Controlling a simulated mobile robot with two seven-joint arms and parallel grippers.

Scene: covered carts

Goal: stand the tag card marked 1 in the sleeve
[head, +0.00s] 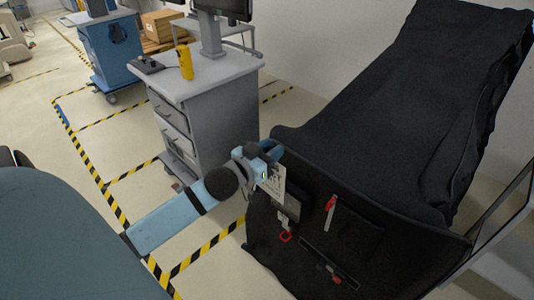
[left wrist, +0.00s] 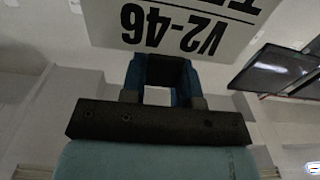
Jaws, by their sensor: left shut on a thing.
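My left gripper (head: 268,156) is shut on the top of a white tag card (head: 274,182), which hangs below it in front of the black-covered cart. A grey holder (head: 291,208), seemingly the sleeve, is on the cart's end panel, just below and right of the card. I cannot tell whether the card touches it. My right gripper is not in view.
The black cover (head: 400,110) drapes the cart. A red-handled item (head: 330,204), a red ring (head: 286,237) and a dark strip (head: 328,262) are on its end panel. A grey drawer cabinet (head: 207,105) stands behind my left arm, with a yellow device (head: 185,62) on top.

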